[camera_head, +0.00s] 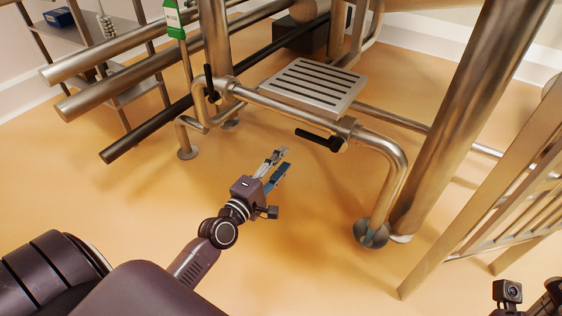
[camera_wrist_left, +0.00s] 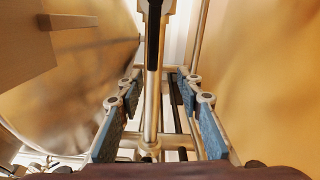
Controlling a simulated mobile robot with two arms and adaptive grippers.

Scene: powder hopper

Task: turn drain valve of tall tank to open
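A black lever valve handle (camera_head: 318,138) sits on the horizontal steel pipe, pointing left. A second black handle (camera_head: 209,85) stands upright on the pipework farther left. I cannot tell from the frames which belongs to the tall tank's drain. My left gripper (camera_head: 281,162) is open and empty, below and to the left of the first handle and apart from it. In the left wrist view, its blue-padded fingers (camera_wrist_left: 160,92) are spread, and a black handle (camera_wrist_left: 153,45) on a steel pipe shows ahead, above the gap. My right gripper's fingers are not visible.
A slotted metal step (camera_head: 313,86) lies behind the pipe. A thick steel column (camera_head: 465,110) and a slatted metal frame (camera_head: 490,205) stand at the right. A bent pipe leg (camera_head: 385,190) reaches the floor. Open orange floor (camera_head: 310,240) surrounds my left gripper.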

